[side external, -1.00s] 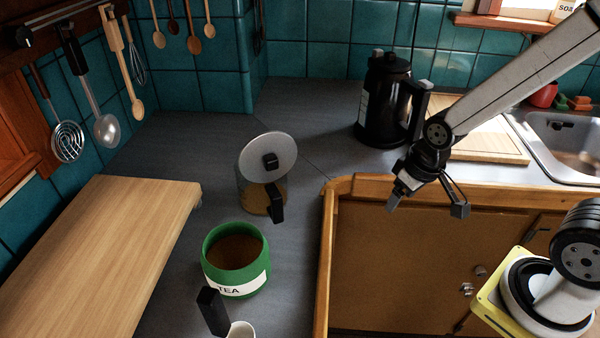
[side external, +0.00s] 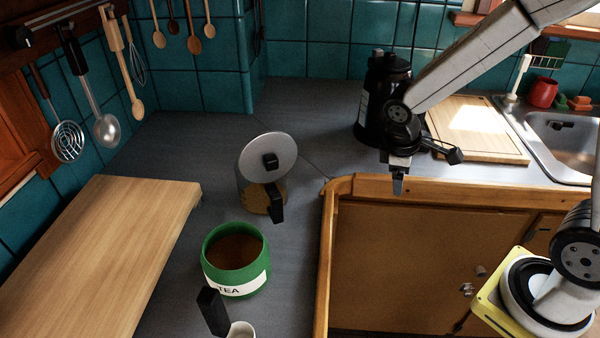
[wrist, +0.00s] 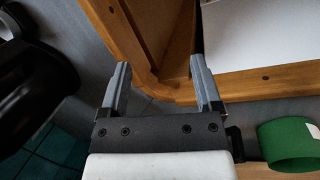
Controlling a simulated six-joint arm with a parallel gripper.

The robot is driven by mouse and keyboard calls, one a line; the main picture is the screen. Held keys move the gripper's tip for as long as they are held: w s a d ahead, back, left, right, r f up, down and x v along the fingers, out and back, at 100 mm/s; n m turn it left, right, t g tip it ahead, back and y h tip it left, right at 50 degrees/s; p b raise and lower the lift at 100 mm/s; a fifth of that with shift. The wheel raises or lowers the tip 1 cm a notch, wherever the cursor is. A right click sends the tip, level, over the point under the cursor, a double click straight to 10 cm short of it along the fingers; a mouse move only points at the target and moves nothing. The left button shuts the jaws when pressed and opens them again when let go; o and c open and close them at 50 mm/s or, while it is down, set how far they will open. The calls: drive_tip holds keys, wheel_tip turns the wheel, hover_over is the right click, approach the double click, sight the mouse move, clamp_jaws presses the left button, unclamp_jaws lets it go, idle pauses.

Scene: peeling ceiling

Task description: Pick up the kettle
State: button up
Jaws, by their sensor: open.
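The black kettle (side external: 373,105) stands upright on the grey counter at the back, left of the cutting board. My upper arm link and gripper cover part of its right side in the side view. In the wrist view a large black shape at the left edge, likely the kettle (wrist: 35,85), is partly out of frame. My gripper (side external: 427,172) is open and empty, in front of the kettle and over the counter's wooden front edge. In the wrist view its two fingers (wrist: 160,66) stand apart with nothing between them. The kettle is beside the fingers, not between them.
A glass pot (side external: 252,198) with a tilted lid and a green TEA tin (side external: 236,275) stand left on the counter. A light cutting board (side external: 478,130) and a sink (side external: 565,145) lie at right. Counter left of the kettle is clear.

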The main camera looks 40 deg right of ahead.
drive_tip(key=w+d+r+n+g+h, duration=0.1)
drive_tip(key=w+d+r+n+h, duration=0.2)
drive_tip(key=d, duration=0.5)
drive_tip(key=w+d+r+n+g+h, duration=0.2)
drive_tip(key=w+d+r+n+h, duration=0.1)
drive_tip(key=w+d+n+h, duration=0.3)
drive_tip(key=shift+w+d+h, duration=0.7)
drive_tip(key=shift+w+d, duration=0.2)
drive_tip(key=shift+w, duration=0.3)
drive_tip(key=shift+d, duration=0.1)
drive_tip(key=shift+x, duration=2.5)
drive_tip(key=shift+r, duration=0.1)
clamp_jaws()
